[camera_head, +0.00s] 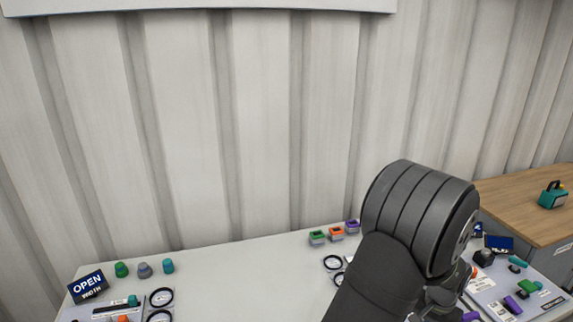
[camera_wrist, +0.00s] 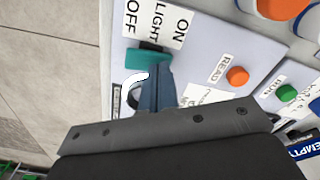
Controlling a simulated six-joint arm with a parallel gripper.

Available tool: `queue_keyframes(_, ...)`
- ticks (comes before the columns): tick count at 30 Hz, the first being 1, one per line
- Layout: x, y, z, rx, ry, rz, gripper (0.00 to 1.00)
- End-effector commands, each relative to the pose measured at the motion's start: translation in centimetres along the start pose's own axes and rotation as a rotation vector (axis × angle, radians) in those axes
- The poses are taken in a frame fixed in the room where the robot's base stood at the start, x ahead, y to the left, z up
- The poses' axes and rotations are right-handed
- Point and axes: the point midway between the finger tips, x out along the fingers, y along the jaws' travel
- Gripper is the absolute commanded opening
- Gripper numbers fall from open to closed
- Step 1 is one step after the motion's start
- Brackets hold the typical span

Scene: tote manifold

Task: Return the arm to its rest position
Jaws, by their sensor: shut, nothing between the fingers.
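My gripper (camera_wrist: 160,72) shows in the wrist view as blue-grey fingers, shut with nothing between them. Its tips are right at the lower edge of a teal switch piece (camera_wrist: 147,58) on a light panel (camera_wrist: 205,50); I cannot tell whether they touch. The panel has a label (camera_wrist: 160,22) reading ON, LIGHT and OFF. In the head view my dark arm fills the lower right, and the gripper's fingers cannot be made out there.
An orange button (camera_wrist: 237,76) marked READ and a green button (camera_wrist: 287,93) marked RUN are to the right in the wrist view. In the head view, an OPEN sign (camera_head: 88,287) stands at left on the pale table (camera_head: 235,270). The table's middle is mostly clear.

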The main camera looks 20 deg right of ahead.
Motion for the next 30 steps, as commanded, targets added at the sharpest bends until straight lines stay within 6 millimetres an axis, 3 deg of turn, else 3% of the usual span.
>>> queue_keyframes(4, 0.6, 0.0, 0.0, 0.0, 0.0, 0.0, 0.0)
queue_keyframes(16, 0.0, 0.0, 0.0, 0.0, 0.001, 0.0, 0.0)
queue_keyframes(20, -1.6, 0.0, -0.1, 0.0, 0.004, 0.0, 0.0)
queue_keyframes(28, -6.9, 0.0, -0.1, 0.0, 0.005, 0.001, 0.0)
queue_keyframes(30, -4.6, 0.0, 0.1, 0.0, -0.006, -0.001, 0.0)
